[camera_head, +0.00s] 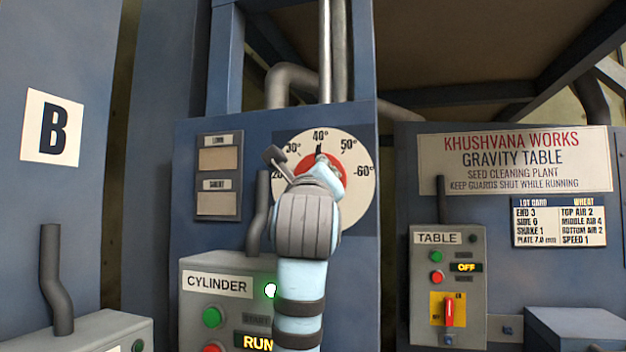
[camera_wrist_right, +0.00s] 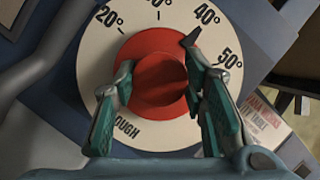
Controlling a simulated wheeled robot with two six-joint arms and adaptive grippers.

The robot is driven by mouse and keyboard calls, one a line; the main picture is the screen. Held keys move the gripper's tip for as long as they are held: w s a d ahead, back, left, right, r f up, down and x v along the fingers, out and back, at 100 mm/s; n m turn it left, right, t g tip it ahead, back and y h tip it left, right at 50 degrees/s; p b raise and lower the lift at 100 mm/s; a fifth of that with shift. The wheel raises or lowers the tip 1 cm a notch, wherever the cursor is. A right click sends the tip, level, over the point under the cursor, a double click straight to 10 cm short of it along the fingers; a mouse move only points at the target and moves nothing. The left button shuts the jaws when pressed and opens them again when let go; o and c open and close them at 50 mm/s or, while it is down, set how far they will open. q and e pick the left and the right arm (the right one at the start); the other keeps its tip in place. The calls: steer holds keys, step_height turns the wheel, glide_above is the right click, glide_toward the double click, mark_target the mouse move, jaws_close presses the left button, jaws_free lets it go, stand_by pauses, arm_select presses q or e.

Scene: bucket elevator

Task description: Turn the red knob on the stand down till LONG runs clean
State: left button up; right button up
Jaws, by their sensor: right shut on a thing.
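The red knob (camera_head: 335,163) sits at the centre of a cream dial (camera_head: 358,190) on the blue stand; the knob also shows in the wrist view (camera_wrist_right: 155,72). Its black pointer is at about 40°. My right gripper (camera_head: 322,168) is shut on the knob, one finger on each side in the wrist view (camera_wrist_right: 160,78). My arm hides the dial's lower left in the head view. Left of the dial is the LONG window (camera_head: 218,158), showing a plain tan surface. Below it the SHORT window (camera_head: 217,204) is a similar tan. My left gripper is out of view.
Below stands the CYLINDER box (camera_head: 217,284), with a lit green lamp and a RUN display, partly behind my arm. At right are the TABLE box (camera_head: 447,285), its display reading OFF, and a lot card (camera_head: 559,222). Grey pipes rise beside the dial.

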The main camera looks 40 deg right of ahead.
stand_by(0.3)
steer(key=o, duration=1.2)
steer(key=shift+c, duration=0.2)
steer(key=v, duration=1.2)
steer(key=shift+d, duration=0.1)
